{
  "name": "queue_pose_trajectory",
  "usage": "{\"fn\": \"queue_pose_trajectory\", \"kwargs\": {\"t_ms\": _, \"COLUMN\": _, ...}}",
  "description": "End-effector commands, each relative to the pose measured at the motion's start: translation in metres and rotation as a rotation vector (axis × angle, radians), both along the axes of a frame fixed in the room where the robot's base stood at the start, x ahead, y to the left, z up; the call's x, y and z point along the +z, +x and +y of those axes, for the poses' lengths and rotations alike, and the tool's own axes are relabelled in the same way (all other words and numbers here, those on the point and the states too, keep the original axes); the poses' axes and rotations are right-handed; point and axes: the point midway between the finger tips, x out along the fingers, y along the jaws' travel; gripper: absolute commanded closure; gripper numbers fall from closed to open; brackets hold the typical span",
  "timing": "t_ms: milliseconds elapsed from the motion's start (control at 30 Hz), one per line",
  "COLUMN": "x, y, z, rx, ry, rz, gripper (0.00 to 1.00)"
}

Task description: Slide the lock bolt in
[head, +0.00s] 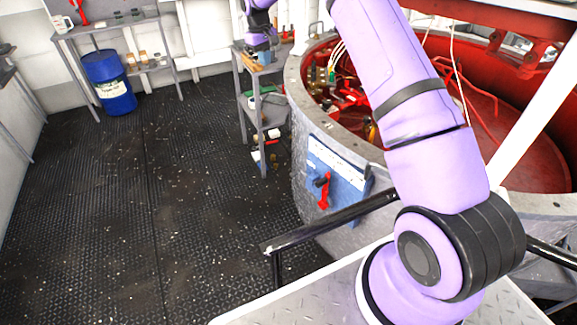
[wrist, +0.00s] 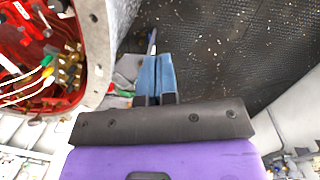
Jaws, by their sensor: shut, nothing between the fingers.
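A blue panel (head: 340,178) with a red handle (head: 323,191) is fixed to the outer wall of the large round grey housing. The handle hangs down from a dark part at the panel's left side. It is the only latch-like part I see; I cannot tell whether it is the lock bolt. My gripper (head: 263,57) is at the far end of the arm, above the grey shelf and well apart from the panel. In the wrist view its two blue fingers (wrist: 155,78) are together, with nothing held. The panel and red handle do not show in the wrist view.
The grey shelf (head: 249,100) with small items stands beside the round housing's rim (head: 298,92). Red machinery and wires fill the housing. A black rail (head: 325,222) runs in front of the panel. A blue barrel (head: 108,82) stands back left. The dark floor (head: 150,200) is clear.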

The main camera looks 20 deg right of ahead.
Motion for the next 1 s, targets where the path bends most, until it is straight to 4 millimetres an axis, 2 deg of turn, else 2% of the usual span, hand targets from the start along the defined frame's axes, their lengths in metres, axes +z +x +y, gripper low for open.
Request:
{"fn": "queue_pose_trajectory", "kwargs": {"t_ms": 33, "x": -0.015, "y": 0.006, "z": -0.002, "rx": 0.001, "ry": 0.001, "rz": 0.011, "gripper": 1.0}}
{"fn": "queue_pose_trajectory", "kwargs": {"t_ms": 500, "x": -0.14, "y": 0.037, "z": -0.015, "rx": 0.015, "ry": 0.004, "rz": 0.095, "gripper": 1.0}}
{"fn": "queue_pose_trajectory", "kwargs": {"t_ms": 767, "x": -0.213, "y": 0.041, "z": -0.023, "rx": 0.018, "ry": 0.006, "rz": 0.141, "gripper": 1.0}}
{"fn": "queue_pose_trajectory", "kwargs": {"t_ms": 1000, "x": -0.282, "y": 0.035, "z": -0.031, "rx": 0.019, "ry": 0.008, "rz": 0.186, "gripper": 1.0}}
